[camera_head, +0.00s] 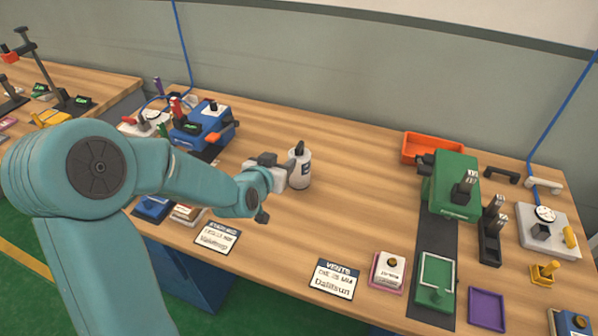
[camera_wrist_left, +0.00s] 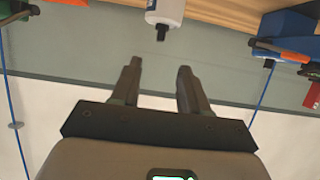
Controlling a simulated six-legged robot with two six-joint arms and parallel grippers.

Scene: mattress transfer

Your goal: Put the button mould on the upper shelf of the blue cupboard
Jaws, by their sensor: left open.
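I cannot tell for sure which object is the button mould. A small white block with a dark round top on a pink base (camera_head: 388,271) sits at the table's front edge, right of centre. The blue cupboard (camera_head: 190,278) shows in part below the table's front edge at the left; its shelves are hidden. My left gripper (camera_head: 284,166) is over the table beside a white bottle with a black cap (camera_head: 300,169). In the left wrist view, my left gripper (camera_wrist_left: 157,72) has its fingers apart with nothing between them. The bottle (camera_wrist_left: 166,12) shows beyond the fingertips. My right gripper is not in view.
A blue machine (camera_head: 204,125) stands at the left. A green machine (camera_head: 453,186) and an orange bin (camera_head: 431,148) stand at the right. Label cards (camera_head: 334,280) lie along the front edge. The table (camera_head: 345,205) is clear between the bottle and the green machine.

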